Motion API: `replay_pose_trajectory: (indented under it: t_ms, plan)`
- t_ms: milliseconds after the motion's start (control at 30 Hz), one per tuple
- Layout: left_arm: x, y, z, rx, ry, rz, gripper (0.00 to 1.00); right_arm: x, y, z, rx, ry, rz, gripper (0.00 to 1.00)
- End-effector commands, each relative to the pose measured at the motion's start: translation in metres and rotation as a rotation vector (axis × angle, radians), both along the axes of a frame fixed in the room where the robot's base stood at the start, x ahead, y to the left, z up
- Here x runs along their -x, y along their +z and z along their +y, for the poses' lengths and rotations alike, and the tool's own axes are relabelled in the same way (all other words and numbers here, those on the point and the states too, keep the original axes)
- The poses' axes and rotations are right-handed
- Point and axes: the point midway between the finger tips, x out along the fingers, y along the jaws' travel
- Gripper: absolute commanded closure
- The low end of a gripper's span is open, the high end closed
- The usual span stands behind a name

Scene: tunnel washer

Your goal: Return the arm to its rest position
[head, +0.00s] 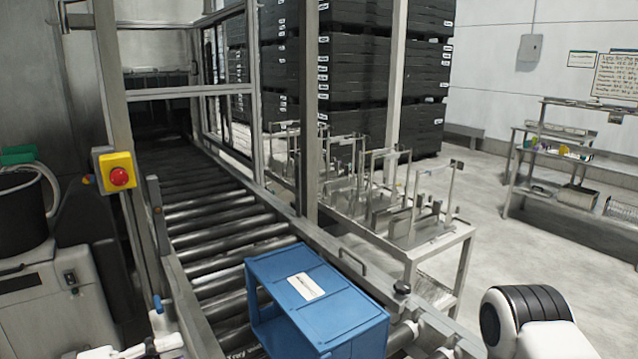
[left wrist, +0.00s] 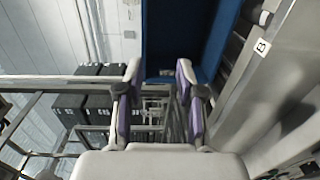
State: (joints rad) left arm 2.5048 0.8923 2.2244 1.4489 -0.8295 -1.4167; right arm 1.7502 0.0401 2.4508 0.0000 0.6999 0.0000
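In the left wrist view, my left gripper (left wrist: 157,70) has its two fingers apart, with a clear gap between them and nothing held. A blue crate (left wrist: 188,25) lies beyond the fingertips; I cannot tell its exact distance. In the head view only a white part of my left arm shows at the bottom left edge. A white part of my right arm with black bands shows at the bottom right; my right gripper is out of view. The blue crate (head: 325,297) rests on the rollers, with a white label on its upper face.
The roller conveyor (head: 215,225) runs back into a dark, metal-framed tunnel. A yellow box with a red button (head: 118,175) is on the left post. A metal rack table (head: 440,240) stands right of the conveyor. Stacked black crates (head: 360,75) stand behind.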

Motion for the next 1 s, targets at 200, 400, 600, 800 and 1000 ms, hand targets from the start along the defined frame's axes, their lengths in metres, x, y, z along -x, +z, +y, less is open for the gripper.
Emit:
replay_pose_trajectory:
  t_ms: [200,400,600,800,1000]
  plan:
    - [0.016,-0.049,-0.02,-0.072,-0.067,0.116,0.63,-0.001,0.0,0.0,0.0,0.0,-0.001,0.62]
    - [0.056,-0.105,-0.049,-0.182,-0.221,0.228,0.63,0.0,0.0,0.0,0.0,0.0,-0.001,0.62]
    - [0.138,-0.181,-0.071,-0.388,-0.49,0.413,0.63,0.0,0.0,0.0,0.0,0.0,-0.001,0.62]
    - [0.283,-0.272,-0.039,-0.829,-0.923,0.701,0.63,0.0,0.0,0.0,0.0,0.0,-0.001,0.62]
    - [0.305,-0.334,0.023,-1.437,-0.977,0.535,0.63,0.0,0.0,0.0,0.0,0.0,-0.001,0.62]
